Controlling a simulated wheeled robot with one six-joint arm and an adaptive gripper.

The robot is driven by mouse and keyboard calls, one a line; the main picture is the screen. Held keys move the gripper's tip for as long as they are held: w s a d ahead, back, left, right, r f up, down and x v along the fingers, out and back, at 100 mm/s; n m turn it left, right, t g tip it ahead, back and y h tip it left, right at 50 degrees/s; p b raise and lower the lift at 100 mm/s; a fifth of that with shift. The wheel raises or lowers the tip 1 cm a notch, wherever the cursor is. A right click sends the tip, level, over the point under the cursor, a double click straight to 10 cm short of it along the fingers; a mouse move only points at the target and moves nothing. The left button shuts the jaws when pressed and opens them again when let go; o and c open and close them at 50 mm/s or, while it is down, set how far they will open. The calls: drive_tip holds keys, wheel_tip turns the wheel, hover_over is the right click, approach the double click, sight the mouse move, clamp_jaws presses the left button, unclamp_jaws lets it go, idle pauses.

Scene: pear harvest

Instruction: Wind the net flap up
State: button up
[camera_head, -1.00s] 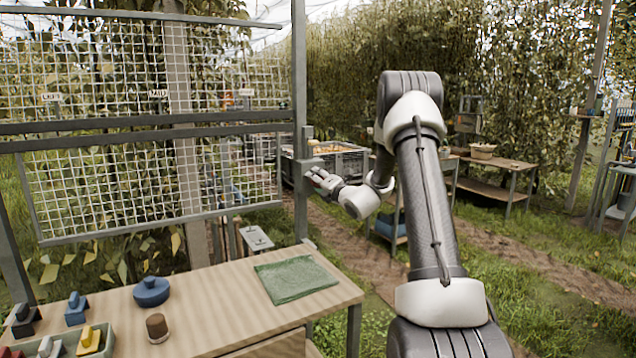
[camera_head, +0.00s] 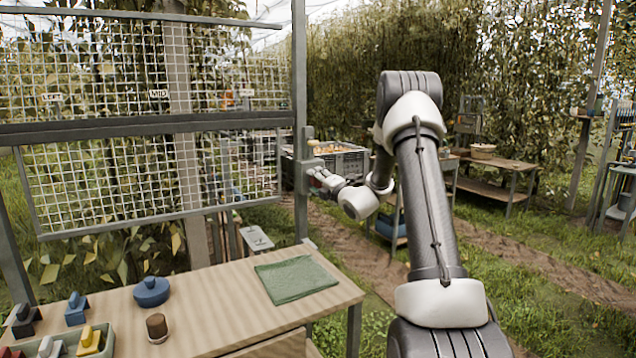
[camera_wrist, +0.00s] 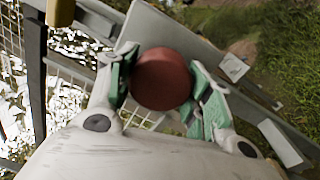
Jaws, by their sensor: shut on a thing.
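The net flap (camera_head: 110,188) is a framed white mesh panel hanging below a grey crossbar at the left of the head view. Its lower bar sits a little above the table level, slanting up to the right. A grey crank (camera_head: 306,175) is on the post at the flap's right edge. My gripper (camera_head: 322,181) is at this crank, reaching in from the right. In the wrist view, its green-padded fingers are closed around a round red knob (camera_wrist: 161,79), with a grey crank plate (camera_wrist: 178,32) behind it. The fingers partly hide the crank in the head view.
A wooden table (camera_head: 215,305) in front holds a blue lidded pot (camera_head: 151,291), a brown cup (camera_head: 157,327) and a green cloth (camera_head: 295,279). The grey post (camera_head: 300,80) stands close beside my gripper. A crate (camera_head: 345,160) stands behind it.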

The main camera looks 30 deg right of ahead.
drive_tip(key=shift+f+m, duration=0.1)
drive_tip(key=shift+m, duration=2.3)
idle(0.8)
drive_tip(key=o, duration=1)
drive_tip(key=shift+o, duration=0.2)
drive_tip(key=s, duration=1.2)
drive_tip(key=shift+d+f, duration=0.2)
drive_tip(key=shift+f, duration=0.1)
